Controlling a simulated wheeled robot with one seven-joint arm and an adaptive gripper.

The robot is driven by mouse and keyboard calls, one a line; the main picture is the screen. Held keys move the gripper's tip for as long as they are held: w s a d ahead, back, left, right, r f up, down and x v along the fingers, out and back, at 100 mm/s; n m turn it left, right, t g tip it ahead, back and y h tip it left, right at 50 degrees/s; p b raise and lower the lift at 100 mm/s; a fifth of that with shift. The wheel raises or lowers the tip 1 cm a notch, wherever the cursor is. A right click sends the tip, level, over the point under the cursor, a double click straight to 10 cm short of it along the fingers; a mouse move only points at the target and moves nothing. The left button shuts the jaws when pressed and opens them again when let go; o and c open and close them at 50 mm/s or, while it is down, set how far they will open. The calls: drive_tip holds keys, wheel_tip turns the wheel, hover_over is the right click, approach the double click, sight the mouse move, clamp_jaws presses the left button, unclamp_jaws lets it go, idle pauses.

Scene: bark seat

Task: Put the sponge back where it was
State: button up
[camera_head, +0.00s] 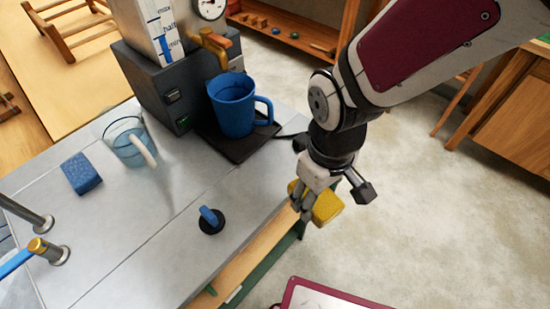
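A yellow sponge-like block (328,207) is held by my gripper (305,199), whose fingers close around its left part. Gripper and block hang in the air by the counter's right edge, with floor behind them in the picture. The far finger is partly hidden. A blue sponge (81,174) lies flat on the grey counter (150,225) at the left, far from my gripper.
A blue mug (233,104) stands on the dark tray of a dispenser (165,85) with a brass tap. A clear glass mug (129,142) and a black disc with a blue knob (210,220) are on the counter. The counter's front middle is mostly clear.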

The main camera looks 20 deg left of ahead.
drive_tip(key=s+f+n+b, duration=0.1)
drive_tip(key=s+f+n, duration=0.1)
drive_tip(key=s, duration=0.3)
hover_over(263, 185)
drive_tip(key=shift+f, duration=2.2)
drive_tip(key=shift+f, duration=0.15)
drive_tip(key=o, duration=1.1)
